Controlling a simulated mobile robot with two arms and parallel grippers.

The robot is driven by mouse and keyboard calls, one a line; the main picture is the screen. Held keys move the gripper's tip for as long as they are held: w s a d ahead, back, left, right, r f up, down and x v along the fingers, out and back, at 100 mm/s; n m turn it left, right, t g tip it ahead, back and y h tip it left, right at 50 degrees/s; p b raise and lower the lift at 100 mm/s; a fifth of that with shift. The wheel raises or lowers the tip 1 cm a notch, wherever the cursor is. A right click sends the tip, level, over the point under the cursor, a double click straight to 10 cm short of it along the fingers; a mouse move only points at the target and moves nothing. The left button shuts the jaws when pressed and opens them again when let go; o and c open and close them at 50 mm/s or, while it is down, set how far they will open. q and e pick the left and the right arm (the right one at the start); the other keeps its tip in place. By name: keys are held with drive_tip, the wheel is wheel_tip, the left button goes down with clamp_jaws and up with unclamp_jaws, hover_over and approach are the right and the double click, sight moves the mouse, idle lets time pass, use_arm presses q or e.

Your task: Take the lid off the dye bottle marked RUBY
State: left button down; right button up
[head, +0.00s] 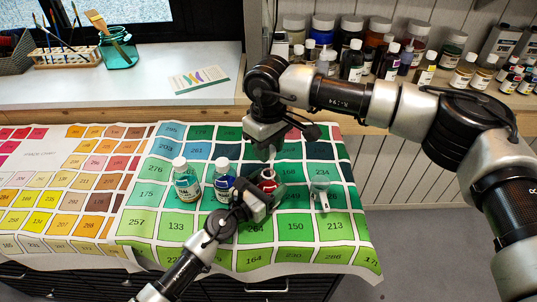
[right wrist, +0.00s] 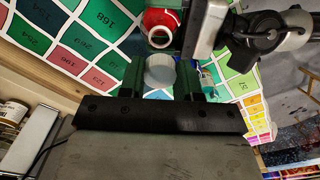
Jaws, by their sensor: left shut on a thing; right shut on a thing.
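The red dye bottle (head: 267,184) stands on the green colour chart; I cannot read its label. My left gripper (head: 262,196) is shut on it from the front. In the right wrist view, the red bottle (right wrist: 160,19) shows its neck open and uncapped. My right gripper (head: 271,150) is above the bottle, pointing down. It is shut on the white lid (right wrist: 160,71), which shows between its fingers in the right wrist view. The lid appears apart from the bottle's neck.
A teal bottle (head: 187,184) and a blue bottle (head: 224,182), both white-capped, stand left of the red one. Many jars crowd the back shelf (head: 400,120).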

use_arm(q)
drive_tip(key=shift+c, duration=0.6)
unclamp_jaws()
drive_tip(key=shift+a, duration=0.1)
